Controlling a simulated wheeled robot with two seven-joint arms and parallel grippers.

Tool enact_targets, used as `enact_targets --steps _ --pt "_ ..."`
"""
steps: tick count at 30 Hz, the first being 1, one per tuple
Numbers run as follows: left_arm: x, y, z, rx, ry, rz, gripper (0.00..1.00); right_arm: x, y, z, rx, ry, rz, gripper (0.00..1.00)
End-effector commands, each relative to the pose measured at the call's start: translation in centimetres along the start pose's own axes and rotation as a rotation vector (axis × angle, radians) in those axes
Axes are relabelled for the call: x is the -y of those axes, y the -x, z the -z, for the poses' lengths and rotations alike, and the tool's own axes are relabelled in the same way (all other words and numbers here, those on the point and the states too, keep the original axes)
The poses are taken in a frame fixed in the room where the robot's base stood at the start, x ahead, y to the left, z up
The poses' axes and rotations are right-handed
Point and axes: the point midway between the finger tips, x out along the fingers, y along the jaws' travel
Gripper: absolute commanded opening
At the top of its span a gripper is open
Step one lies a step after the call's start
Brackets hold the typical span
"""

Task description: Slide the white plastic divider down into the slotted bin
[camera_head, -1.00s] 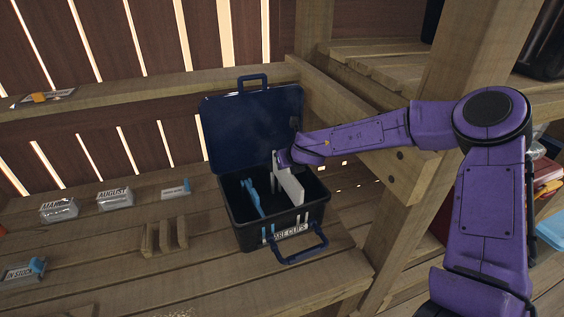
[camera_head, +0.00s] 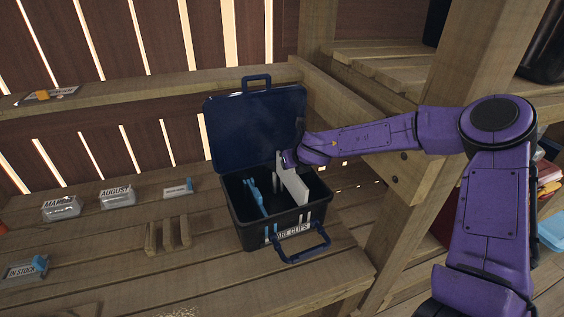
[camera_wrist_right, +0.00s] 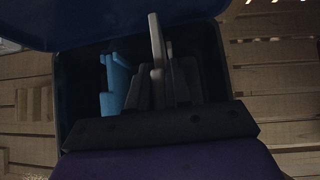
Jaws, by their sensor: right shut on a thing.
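The white divider (camera_head: 294,184) stands upright on edge in the right part of the slotted bin (camera_head: 243,231), its upper part above the rim. My right gripper (camera_head: 287,160) is shut on the divider at its back top corner. A blue divider (camera_head: 253,197) stands inside the bin, left of the white one. Whether the white divider's lower edge sits in the slots is hidden by the bin wall. My left gripper is out of view.
The bin's dark blue lid (camera_head: 254,130) stands open behind it, close to my right gripper. A small wooden rack (camera_head: 168,234) and labelled clear containers (camera_head: 117,198) lie on the bench to the left. A wooden post (camera_head: 405,185) stands right of the bin.

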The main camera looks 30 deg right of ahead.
Motion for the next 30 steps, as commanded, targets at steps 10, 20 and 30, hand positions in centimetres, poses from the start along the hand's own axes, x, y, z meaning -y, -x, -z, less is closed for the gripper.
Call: enact_targets --steps 10,20,30 --pt "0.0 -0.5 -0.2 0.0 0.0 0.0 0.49 0.4 -0.6 0.5 -0.002 -0.006 0.0 0.0" --pt "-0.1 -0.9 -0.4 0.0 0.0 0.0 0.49 0.5 -1.1 1.2 -0.008 -0.007 -0.001 0.45" --pt "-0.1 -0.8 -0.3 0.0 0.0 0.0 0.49 0.6 -1.1 1.4 -0.012 -0.008 -0.003 0.48"
